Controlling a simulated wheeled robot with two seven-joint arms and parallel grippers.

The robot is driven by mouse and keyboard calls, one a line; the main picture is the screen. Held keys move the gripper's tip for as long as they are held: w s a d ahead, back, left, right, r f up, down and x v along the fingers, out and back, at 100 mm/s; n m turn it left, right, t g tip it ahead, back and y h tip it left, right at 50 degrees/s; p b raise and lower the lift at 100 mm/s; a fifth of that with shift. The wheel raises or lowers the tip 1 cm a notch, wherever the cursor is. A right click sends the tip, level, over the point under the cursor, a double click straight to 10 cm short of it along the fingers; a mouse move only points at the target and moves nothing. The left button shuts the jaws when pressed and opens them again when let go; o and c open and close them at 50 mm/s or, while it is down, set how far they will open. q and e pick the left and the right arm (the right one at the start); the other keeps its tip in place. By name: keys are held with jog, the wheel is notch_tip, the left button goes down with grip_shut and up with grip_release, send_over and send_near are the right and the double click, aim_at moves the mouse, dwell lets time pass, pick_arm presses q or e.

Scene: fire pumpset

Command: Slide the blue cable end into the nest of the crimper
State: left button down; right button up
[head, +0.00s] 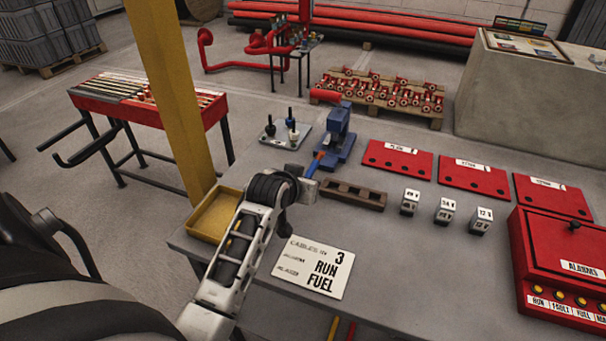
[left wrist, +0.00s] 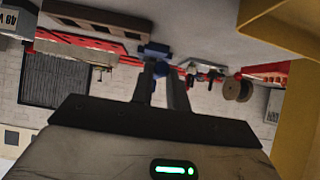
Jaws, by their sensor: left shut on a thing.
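The blue crimper (head: 337,140) with its red handle stands on the grey table. My left gripper (head: 307,178) is just in front of it and to its left. It is shut on the blue cable (head: 313,167), a short piece with an orange tip that points at the crimper. The tip is close to the crimper's near side; I cannot tell whether it is in the nest. In the left wrist view, the two fingers (left wrist: 162,88) point at the blue crimper (left wrist: 155,50), and the cable between them is mostly hidden. My right gripper is not in view.
A brown slotted block (head: 353,194) lies close to the right of my left gripper. A yellow tray (head: 213,215) and a white label card (head: 313,267) are nearer. A plate with several pegs (head: 285,135) stands left of the crimper. The yellow post (head: 170,90) rises beside the table.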

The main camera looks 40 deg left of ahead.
pick_arm(q)
jog(key=shift+d, duration=0.1)
jog(key=shift+b+x, duration=0.7)
jog(key=shift+x, duration=0.5)
jog(key=shift+b+x, duration=0.6)
jog(key=shift+x, duration=0.55)
jog(key=shift+w+f+b, duration=0.65)
jog(key=shift+w+f, duration=0.1)
jog(key=shift+f, duration=0.1)
jog(key=shift+w+a+f, duration=0.15)
jog(key=shift+w+a, duration=0.25)
jog(key=shift+w, duration=0.4)
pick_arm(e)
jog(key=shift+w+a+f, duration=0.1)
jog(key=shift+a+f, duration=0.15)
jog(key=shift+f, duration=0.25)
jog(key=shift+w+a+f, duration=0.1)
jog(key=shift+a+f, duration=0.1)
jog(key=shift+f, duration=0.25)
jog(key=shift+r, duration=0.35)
pick_arm(q)
jog(key=shift+w+f, duration=0.1)
jog(key=shift+w, duration=0.1)
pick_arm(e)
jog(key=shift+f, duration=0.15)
